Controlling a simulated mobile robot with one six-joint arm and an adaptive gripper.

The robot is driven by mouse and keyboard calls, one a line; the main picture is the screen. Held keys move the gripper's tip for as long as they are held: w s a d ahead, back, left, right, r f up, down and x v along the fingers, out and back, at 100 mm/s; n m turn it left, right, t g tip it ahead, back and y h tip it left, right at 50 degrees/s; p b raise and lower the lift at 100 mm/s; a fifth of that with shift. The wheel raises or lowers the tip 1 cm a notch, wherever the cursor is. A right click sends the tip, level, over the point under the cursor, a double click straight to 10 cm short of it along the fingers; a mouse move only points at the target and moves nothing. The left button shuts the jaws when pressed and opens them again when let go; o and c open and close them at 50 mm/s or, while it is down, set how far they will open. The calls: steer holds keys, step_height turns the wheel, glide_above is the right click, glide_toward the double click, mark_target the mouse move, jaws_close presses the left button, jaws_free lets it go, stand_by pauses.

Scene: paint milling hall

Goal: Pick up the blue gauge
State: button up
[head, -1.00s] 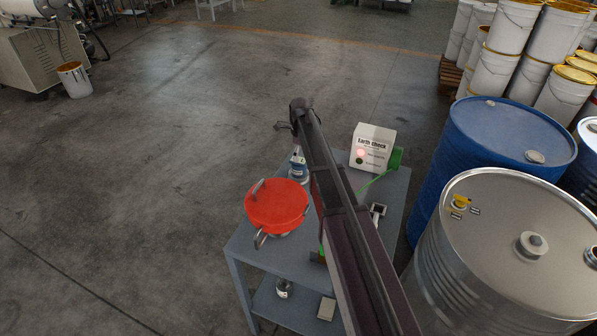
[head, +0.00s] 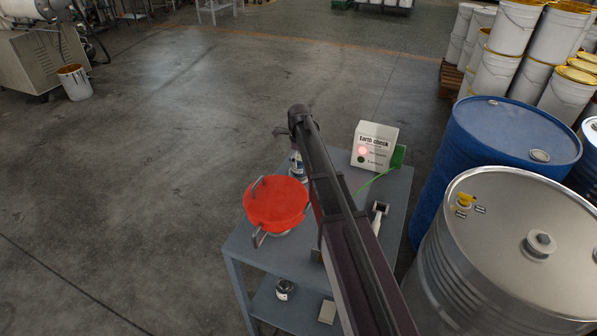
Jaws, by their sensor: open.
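A small blue-and-white object (head: 298,171) stands on the grey bench, just below the end of my arm in the head view. It may be the blue gauge, but my arm partly covers it and I cannot be sure. A small dark part of my gripper (head: 281,131) shows left of the arm's end, above and beyond this object. My gripper is open. Most of it, including the gap between its fingers, is hidden behind the arm, and I see nothing held.
The grey bench (head: 243,240) carries a red round lidded vessel (head: 275,205), a white "Earth check" box (head: 374,145) with a red light, and a metal tool (head: 379,218). A blue drum (head: 510,135) and a steel drum (head: 500,215) stand close right.

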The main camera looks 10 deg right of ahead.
steer(key=shift+f+b, duration=0.5)
steer(key=shift+f, duration=0.3)
steer(key=c, duration=1.1)
